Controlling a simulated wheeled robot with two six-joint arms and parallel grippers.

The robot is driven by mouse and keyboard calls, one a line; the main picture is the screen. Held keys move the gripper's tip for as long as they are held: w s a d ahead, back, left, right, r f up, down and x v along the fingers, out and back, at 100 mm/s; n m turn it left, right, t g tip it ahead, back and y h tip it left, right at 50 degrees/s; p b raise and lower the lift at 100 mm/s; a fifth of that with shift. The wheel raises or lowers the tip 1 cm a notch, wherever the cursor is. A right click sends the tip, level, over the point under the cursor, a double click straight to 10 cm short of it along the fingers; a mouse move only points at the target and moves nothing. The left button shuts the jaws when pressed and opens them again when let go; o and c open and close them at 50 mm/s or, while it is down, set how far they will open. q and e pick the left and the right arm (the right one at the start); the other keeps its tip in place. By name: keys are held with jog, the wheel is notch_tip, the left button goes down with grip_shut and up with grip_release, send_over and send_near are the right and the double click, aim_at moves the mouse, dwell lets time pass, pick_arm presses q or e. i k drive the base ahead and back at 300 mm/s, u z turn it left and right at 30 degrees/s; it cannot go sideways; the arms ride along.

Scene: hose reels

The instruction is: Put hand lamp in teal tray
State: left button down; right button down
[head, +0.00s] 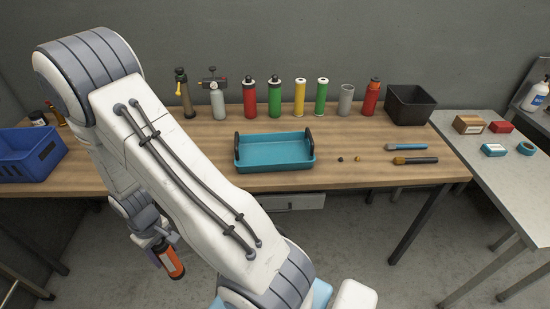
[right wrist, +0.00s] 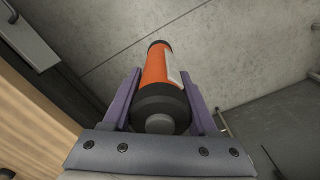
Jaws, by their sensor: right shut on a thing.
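The hand lamp, an orange cylinder with black ends (head: 172,262), is held below and in front of the bench edge, left of centre in the head view. In the right wrist view the hand lamp (right wrist: 156,68) points away from me, with a pale label on its side. My right gripper (head: 163,250) is shut on it, with purple fingers on either side. The teal tray (head: 275,165) stands on the wooden bench, up and to the right of the lamp, and looks empty. My left gripper is not in view.
Several bottles and canisters line the bench's back, with a black bin (head: 410,105) at right. A blue crate (head: 28,155) stands at left. Two brushes (head: 414,160) and two small bits lie right of the tray. A grey side table (head: 500,180) adjoins at right.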

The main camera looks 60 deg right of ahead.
aim_at(259, 157)
jog(key=z, duration=0.85)
jog(key=i, duration=0.15)
